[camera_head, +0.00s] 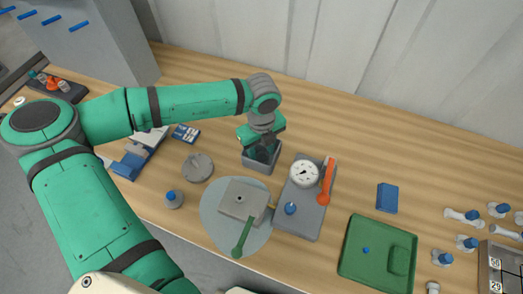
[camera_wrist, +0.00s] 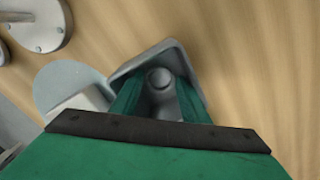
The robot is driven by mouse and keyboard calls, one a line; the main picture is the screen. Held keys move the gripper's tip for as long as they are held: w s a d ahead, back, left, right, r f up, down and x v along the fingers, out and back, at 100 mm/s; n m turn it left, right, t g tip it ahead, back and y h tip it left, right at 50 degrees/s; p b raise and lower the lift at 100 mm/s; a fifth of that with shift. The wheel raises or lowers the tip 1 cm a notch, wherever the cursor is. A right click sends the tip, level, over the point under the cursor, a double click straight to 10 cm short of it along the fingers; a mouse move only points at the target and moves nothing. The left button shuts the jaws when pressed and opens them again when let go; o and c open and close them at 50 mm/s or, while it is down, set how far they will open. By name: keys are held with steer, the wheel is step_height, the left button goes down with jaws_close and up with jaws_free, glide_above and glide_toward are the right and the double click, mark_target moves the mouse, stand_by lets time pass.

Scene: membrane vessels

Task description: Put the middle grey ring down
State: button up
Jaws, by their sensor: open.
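My gripper (camera_head: 261,150) points down into a grey square bin (camera_head: 261,168), its jaws apart. In the wrist view the two green fingers of my gripper (camera_wrist: 158,100) reach inside the bin (camera_wrist: 128,66), one on each side. A small round grey piece (camera_wrist: 158,78) shows in the bin between the fingers, with a gap to each. I cannot tell whether this piece is the middle grey ring; no clear ring shape shows. In the head view my gripper hides the inside of the bin.
A grey disc (camera_head: 198,167) lies left of the bin. In front, a pale round mat (camera_head: 225,238) bears a grey plate (camera_head: 236,198) and a green-handled tool (camera_head: 243,237). A grey board with a gauge (camera_head: 304,174) stands close right; a green tray (camera_head: 357,267) lies farther right.

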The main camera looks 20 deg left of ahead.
step_height(320, 180, up, 12)
stand_by(0.5)
stand_by(0.5)
